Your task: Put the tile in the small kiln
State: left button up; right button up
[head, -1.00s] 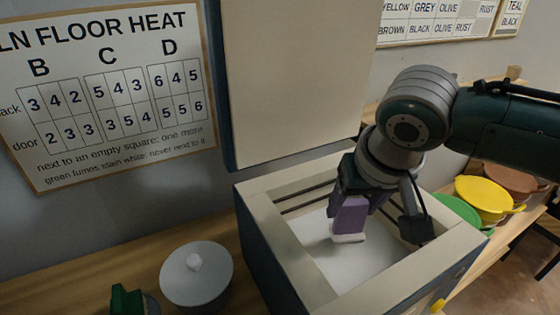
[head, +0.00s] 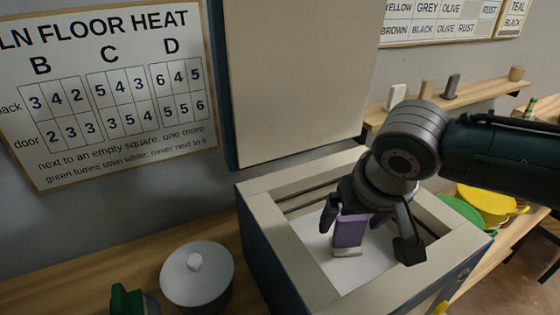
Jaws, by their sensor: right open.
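The tile (head: 348,231), purple with a pale foot, stands upright on the white floor of the small kiln (head: 272,228). The kiln is a box with a cream rim, dark blue outer sides and its lid (head: 298,75) raised at the back. My right gripper (head: 368,232) is inside the kiln opening with its fingers spread, one to the left of the tile and one to the right, apart from it. The tile's upper edge is partly hidden by the gripper. My left gripper is not in view.
A grey lidded pot (head: 197,276) and a green object (head: 127,299) stand on the bench left of the kiln. Yellow (head: 487,204) and green (head: 462,212) bowls are at the right. A wall shelf (head: 455,103) holds small upright pieces. A floor heat chart (head: 108,90) hangs at left.

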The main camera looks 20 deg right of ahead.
jog(key=shift+s+r, duration=0.1)
jog(key=shift+r, duration=0.45)
jog(key=p+v, duration=0.2)
jog(key=v, duration=0.9)
jog(key=s+a+f+n, duration=0.1)
jog(key=s+a, duration=0.1)
jog(key=s+a+n+y, duration=0.1)
jog(key=s+a, duration=0.2)
jog(key=s+a+f+n+y, duration=0.1)
jog(key=s+a, duration=0.1)
jog(key=s, duration=0.1)
jog(key=shift+s+a+f+n, duration=0.15)
jog(key=shift+s+f+n, duration=0.15)
jog(key=shift+n, duration=0.1)
jog(key=s+d+n, duration=0.1)
jog(key=s+d, duration=0.1)
jog(key=s, duration=0.6)
jog(key=shift+d+n+g, duration=0.25)
jog(key=shift+n+g, duration=0.05)
jog(key=shift+n, duration=0.1)
jog(key=shift+s+f, duration=0.15)
jog(key=shift+c, duration=0.3)
